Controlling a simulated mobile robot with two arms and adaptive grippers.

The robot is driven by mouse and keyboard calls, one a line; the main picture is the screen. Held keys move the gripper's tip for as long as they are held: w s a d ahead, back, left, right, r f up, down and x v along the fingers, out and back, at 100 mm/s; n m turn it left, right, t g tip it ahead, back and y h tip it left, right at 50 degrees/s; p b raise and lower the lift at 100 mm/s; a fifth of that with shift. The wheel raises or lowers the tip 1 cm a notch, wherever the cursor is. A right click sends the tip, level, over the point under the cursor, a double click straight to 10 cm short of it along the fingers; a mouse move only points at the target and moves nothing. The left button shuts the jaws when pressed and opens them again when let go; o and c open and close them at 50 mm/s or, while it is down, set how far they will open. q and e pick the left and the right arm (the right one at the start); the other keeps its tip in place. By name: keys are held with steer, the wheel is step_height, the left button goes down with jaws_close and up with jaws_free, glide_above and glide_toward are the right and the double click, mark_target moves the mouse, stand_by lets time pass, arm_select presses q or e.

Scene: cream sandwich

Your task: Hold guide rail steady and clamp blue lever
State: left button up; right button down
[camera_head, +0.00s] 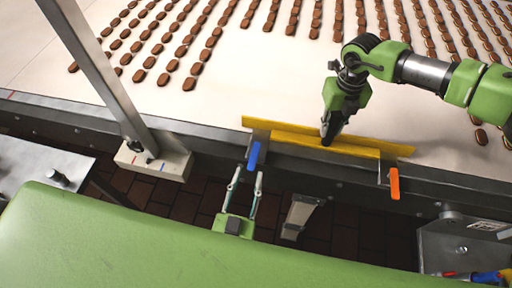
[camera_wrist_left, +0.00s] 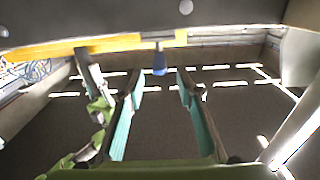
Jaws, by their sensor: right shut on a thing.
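The yellow guide rail (camera_head: 290,136) lies along the near edge of the conveyor. My right gripper (camera_head: 327,142) comes down from above and is shut on the guide rail near its middle. The blue lever (camera_head: 254,155) hangs from a clamp bracket at the rail's left part. My left gripper (camera_head: 248,173) is open just below the blue lever, its fingers pointing up toward it. In the left wrist view, the blue lever (camera_wrist_left: 160,62) appears just beyond and between the two open fingertips (camera_wrist_left: 158,73), with nothing held. The rail (camera_wrist_left: 100,42) crosses the top there.
An orange lever (camera_head: 394,183) hangs at the rail's right end. The pale conveyor belt (camera_head: 260,75) carries rows of brown cookies. A slanted metal post (camera_head: 100,70) stands at left on a pale block (camera_head: 153,160). A metal box (camera_head: 465,248) with tools is at lower right.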

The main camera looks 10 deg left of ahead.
mark_target(258, 143)
arm_select(q)
steer(key=w, duration=1)
steer(key=shift+w, duration=0.25)
jaws_close()
